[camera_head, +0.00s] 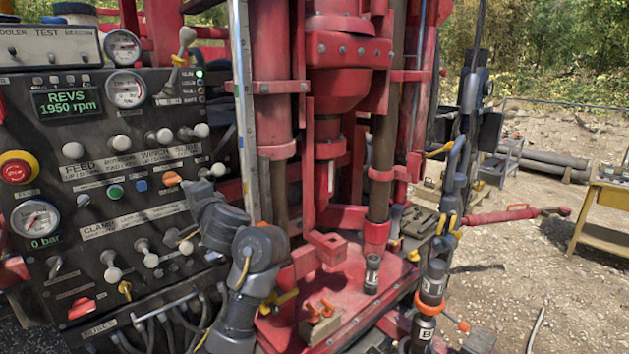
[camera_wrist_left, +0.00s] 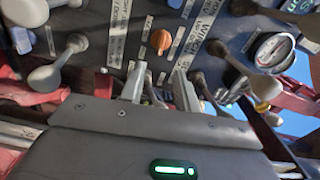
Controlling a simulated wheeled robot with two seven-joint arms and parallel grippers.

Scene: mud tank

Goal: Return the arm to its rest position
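My left arm rises from the bottom of the head view to the control panel (camera_head: 130,240). My left gripper (camera_head: 188,186) is close to the panel's right side, near an orange knob (camera_head: 172,178) and white-tipped levers. In the left wrist view the two grey fingers of this gripper (camera_wrist_left: 158,84) stand apart with a clear gap. The orange knob (camera_wrist_left: 160,41) shows beyond the gap, and small lever parts show between and behind the fingers. I cannot tell whether the fingers touch any lever. I cannot make out my right gripper in either view.
A red emergency stop button (camera_head: 15,171) and gauges crowd the panel. The red drill mast (camera_head: 275,100) stands just right of my left arm. A red base plate (camera_head: 340,290) lies below it. Gravel ground with a yellow table (camera_head: 605,200) is at the right.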

